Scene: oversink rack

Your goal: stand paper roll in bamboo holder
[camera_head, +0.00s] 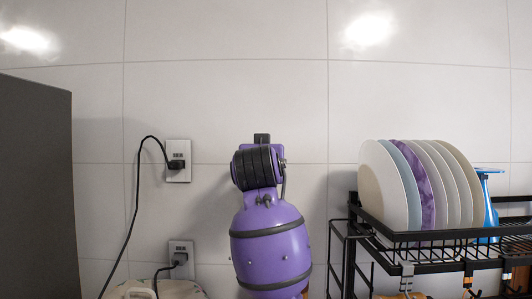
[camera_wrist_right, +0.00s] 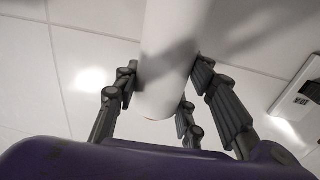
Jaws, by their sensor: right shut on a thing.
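The white paper roll (camera_wrist_right: 168,40) shows in the right wrist view as a pale cylinder running from the top edge down between the fingers. My right gripper (camera_wrist_right: 163,80) is shut on it, with dark fingers on both sides near its end. The roll is seen against the tiled wall. A purple arm of mine stands in the middle of the head view, but its gripper and the roll do not show there. The bamboo holder cannot be made out in either view. My left gripper is not in view.
A black wire rack (camera_head: 441,254) stands at the right, with several upright plates (camera_head: 388,187) and a blue item (camera_head: 490,208). Wall outlets (camera_head: 178,172) with black cords are at the left, beside a dark grey panel (camera_head: 38,190). The counter is mostly below the frame.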

